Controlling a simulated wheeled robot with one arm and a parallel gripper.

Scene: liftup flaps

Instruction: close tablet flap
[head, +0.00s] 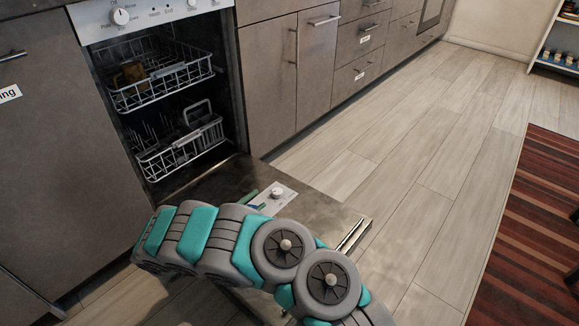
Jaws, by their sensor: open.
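The dishwasher door (325,212) is folded down, open and roughly level. On its inner face is a small pale dispenser panel (284,199) with a round dark-rimmed knob. At the panel's left side are small green parts around a raised piece, which looks like the tablet flap (257,201) standing open; it is too small to be sure of its angle. My grey and teal arm crosses in front of the door, just nearer than the dispenser. My gripper's fingers do not show in the head view.
The dishwasher's upper rack (165,84) holds a brownish mug (131,73); the lower rack (183,151) holds a light caddy. Grey cabinets line the wall on both sides. Wooden floor (400,150) is clear to the right, with a striped rug (535,220) beyond.

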